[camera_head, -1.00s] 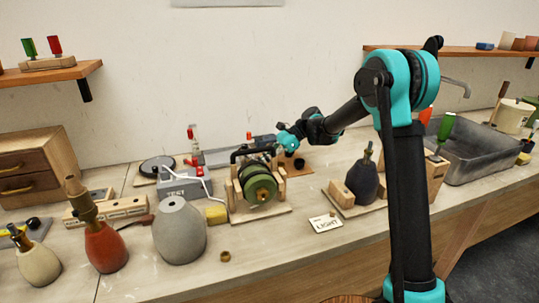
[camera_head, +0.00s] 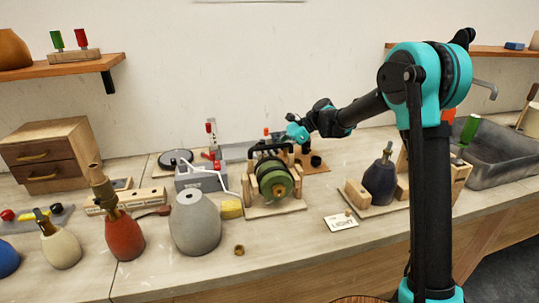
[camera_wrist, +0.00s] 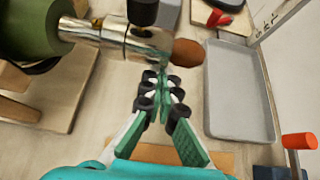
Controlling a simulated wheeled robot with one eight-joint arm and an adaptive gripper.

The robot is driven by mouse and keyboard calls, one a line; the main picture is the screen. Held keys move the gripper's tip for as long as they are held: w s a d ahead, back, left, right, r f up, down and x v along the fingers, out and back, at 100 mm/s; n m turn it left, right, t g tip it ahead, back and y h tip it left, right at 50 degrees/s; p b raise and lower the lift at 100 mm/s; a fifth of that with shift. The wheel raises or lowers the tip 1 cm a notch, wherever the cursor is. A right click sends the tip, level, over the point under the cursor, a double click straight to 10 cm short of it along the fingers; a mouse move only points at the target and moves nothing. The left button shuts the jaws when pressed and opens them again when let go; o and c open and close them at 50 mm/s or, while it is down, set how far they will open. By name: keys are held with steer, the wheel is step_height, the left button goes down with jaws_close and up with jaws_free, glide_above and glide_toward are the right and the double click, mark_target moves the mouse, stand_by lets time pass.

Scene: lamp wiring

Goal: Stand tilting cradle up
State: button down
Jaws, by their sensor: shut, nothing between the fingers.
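The tilting cradle (camera_head: 250,190) is a wooden frame on a flat base board, near the middle of the bench. A green rounded lamp body (camera_head: 276,179) lies on its side in it, with a brass end facing the front. In the wrist view the green body (camera_wrist: 30,25) is at upper left, with a metal neck (camera_wrist: 118,38) ending in a brown tip.
A grey vase (camera_head: 195,222), a yellow sponge (camera_head: 231,208) and a grey test box (camera_head: 203,178) stand left of the cradle. A grey tray (camera_wrist: 238,90) lies behind it. A "LIGHT" card (camera_head: 341,222) and a dark vase (camera_head: 380,182) are on the right. The bench front is fairly clear.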

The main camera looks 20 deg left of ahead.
steer(key=shift+r, duration=0.1)
steer(key=shift+r+n+t, duration=0.6)
steer(key=shift+r, duration=1.05)
step_height(320, 180, up, 15)
steer(key=n+t+y, duration=0.6)
steer(key=n+y, duration=0.2)
steer(key=n, duration=0.1)
glide_above(283, 144)
steer(key=shift+f, duration=0.1)
steer(key=shift+s+g, duration=0.1)
steer(key=shift+g, duration=0.3)
